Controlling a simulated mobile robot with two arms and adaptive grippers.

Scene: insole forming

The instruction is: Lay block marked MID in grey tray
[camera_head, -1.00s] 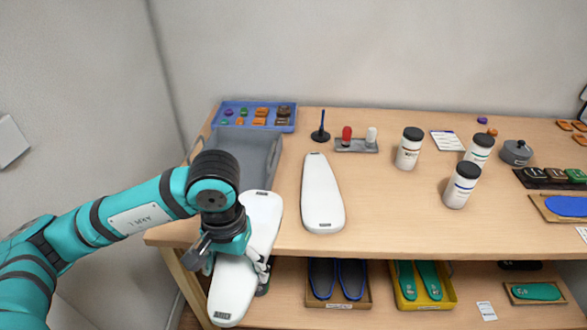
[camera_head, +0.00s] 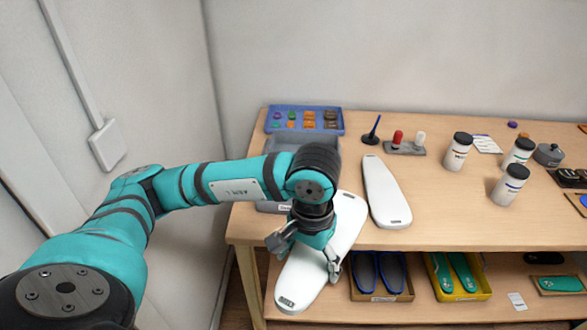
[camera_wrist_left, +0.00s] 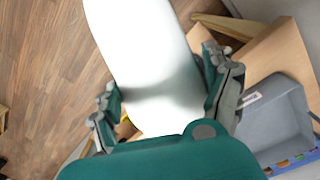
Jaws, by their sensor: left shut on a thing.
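My left gripper (camera_head: 306,252) is shut on a long white block (camera_head: 301,277), gripping it across its middle. The block is held in front of the table's left front edge, its near end tilted toward the lower left with a small dark label that is too small to read. It also shows in the left wrist view (camera_wrist_left: 150,50) between the two fingers. The grey tray (camera_head: 290,142) is on the table at the left, partly hidden by my arm; it also shows in the left wrist view (camera_wrist_left: 270,118). A second white block (camera_head: 385,190) lies on the table right of the tray. My right gripper is not in view.
A blue tray (camera_head: 337,131) of small coloured pieces is behind the grey tray. A stand with red and white knobs (camera_head: 405,151) and white jars (camera_head: 510,184) stand farther right. Insole bins (camera_head: 382,295) are on the lower shelf.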

